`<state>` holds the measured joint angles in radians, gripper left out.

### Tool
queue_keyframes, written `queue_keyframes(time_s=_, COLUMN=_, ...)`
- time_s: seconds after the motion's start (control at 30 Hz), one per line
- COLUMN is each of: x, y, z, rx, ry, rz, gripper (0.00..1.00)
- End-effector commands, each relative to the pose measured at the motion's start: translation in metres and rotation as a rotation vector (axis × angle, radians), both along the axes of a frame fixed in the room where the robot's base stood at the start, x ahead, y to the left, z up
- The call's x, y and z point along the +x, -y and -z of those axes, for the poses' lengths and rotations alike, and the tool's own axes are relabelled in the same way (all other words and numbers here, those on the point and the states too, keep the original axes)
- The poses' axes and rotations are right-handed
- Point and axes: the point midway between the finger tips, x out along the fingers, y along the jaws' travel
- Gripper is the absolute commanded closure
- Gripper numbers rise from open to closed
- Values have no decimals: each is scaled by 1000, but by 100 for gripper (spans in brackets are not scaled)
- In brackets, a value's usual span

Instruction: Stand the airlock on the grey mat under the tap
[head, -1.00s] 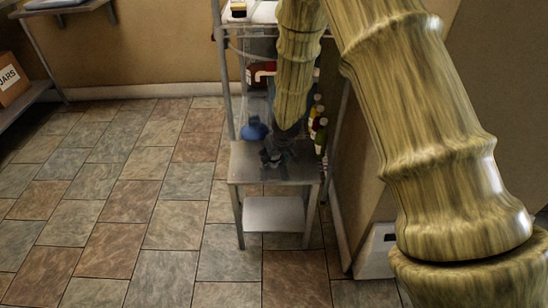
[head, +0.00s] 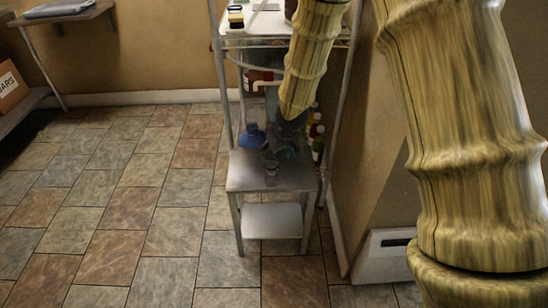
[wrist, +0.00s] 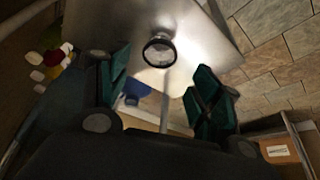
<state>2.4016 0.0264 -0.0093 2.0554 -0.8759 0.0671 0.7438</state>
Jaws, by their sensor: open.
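A small clear vessel with a dark round rim (head: 272,169) stands upright on a low metal table (head: 250,178). In the wrist view it (wrist: 158,51) is seen from above, beyond the fingertips and apart from them. It may be the airlock, but it is too small and blurred to be sure. My gripper (wrist: 163,88) is open, its two dark green fingers spread with nothing between them. In the head view my gripper (head: 288,143) is dark and partly hidden by my arm, above the back of the table. I cannot make out the grey mat or the tap.
A blue rounded object (head: 252,136) is behind the table. Several bottles (head: 317,135) stand at its back right. A wire rack (head: 226,75) rises behind, and a wall is close on the right. A cardboard box (head: 10,86) is far left. Floor is free at left.

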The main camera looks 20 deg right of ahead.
Motion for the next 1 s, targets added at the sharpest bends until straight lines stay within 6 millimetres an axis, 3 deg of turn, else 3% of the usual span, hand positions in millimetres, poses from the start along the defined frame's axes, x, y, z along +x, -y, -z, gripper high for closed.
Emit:
queue_keyframes(time_s=0.1, x=-6, y=1, z=-16, rx=1, ry=0, rz=3, gripper=36)
queue_keyframes(time_s=0.3, x=-11, y=2, z=-26, rx=0, ry=-1, rz=0, gripper=36)
queue_keyframes(time_s=0.53, x=-18, y=0, z=-18, rx=7, ry=-13, rz=1, gripper=36)
queue_keyframes(time_s=0.67, x=-42, y=-7, z=18, rx=37, ry=-56, rz=2, gripper=36)
queue_keyframes(time_s=1.0, x=-164, y=-26, z=146, rx=129, ry=-200, rz=44, gripper=36)
